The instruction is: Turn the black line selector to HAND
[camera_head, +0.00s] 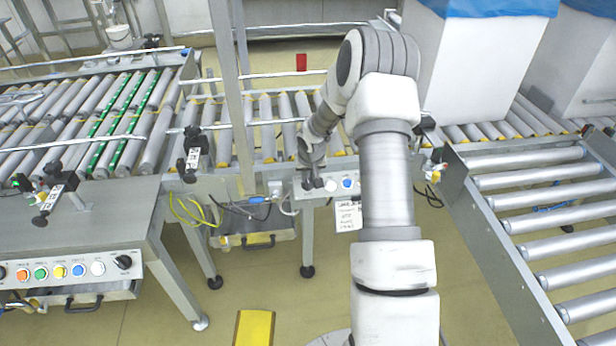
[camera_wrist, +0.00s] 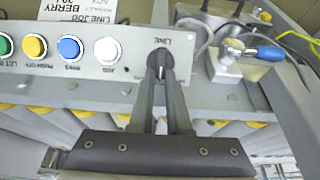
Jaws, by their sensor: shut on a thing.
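The black line selector (camera_wrist: 159,62) sits at the end of a grey control panel (camera_wrist: 120,72), beside the upside-down word LINE in the wrist view. My gripper (camera_wrist: 161,72) is shut on the selector, one finger on each side of its knob. A small pale mark shows on the knob between the fingers. The fingers cover most of the dial, and I cannot read a HAND marking or tell the setting. In the head view my gripper (camera_head: 310,182) is at the left end of the panel (camera_head: 318,190); the selector is hidden there.
White (camera_wrist: 107,49), blue (camera_wrist: 70,47), yellow (camera_wrist: 35,46) and green buttons line the same panel. A blue-handled valve (camera_wrist: 268,53) is close by. Another button panel (camera_head: 70,270) stands at lower left. Roller conveyors (camera_head: 555,200) surround the arm.

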